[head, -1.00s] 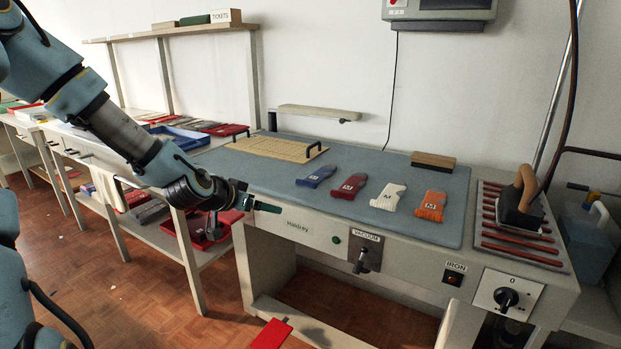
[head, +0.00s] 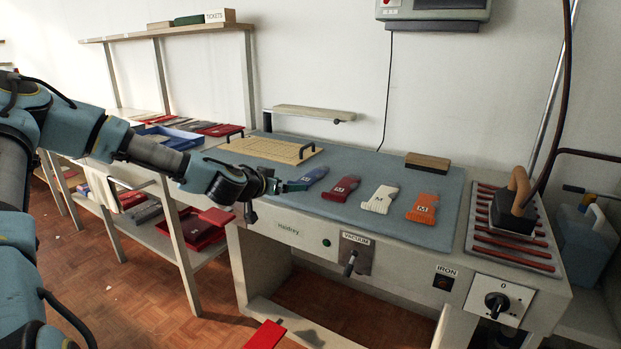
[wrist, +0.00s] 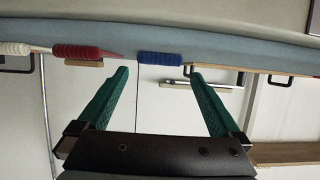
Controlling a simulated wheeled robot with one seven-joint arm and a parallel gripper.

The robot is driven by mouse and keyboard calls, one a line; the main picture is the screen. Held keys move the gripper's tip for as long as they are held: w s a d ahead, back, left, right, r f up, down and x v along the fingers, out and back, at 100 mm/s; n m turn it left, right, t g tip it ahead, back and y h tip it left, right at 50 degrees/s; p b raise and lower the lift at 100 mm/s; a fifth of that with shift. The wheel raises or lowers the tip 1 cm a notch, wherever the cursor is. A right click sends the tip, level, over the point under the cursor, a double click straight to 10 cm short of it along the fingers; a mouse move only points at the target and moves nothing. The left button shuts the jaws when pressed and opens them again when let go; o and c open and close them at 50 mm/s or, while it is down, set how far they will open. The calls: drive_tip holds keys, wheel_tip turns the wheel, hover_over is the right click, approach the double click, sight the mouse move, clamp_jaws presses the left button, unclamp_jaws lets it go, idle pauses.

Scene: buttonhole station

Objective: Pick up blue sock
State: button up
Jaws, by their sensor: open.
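The blue sock (head: 313,175) lies flat on the blue-grey pressing board, leftmost in a row of socks. In the wrist view the blue sock (wrist: 160,58) shows edge-on beyond and between my two green fingers. My gripper (head: 303,186) is open and empty at the front left edge of the board, just short of the blue sock and overlapping its near end in the head view. In the wrist view my gripper (wrist: 158,78) has its fingers wide apart. I cannot tell the exact gap to the sock.
A dark red sock (head: 341,188), a white sock (head: 380,199) and an orange sock (head: 423,208) lie to the right. A beige slatted board (head: 262,149) with handles lies behind. An iron (head: 513,210) stands at right on a red-barred rest.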

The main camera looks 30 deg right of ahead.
drive_tip(key=shift+p+x, duration=0.75)
drive_tip(key=shift+x, duration=1.45)
drive_tip(key=shift+s+a+f, duration=0.1)
drive_tip(key=shift+f, duration=0.05)
drive_tip(key=c, duration=1.1)
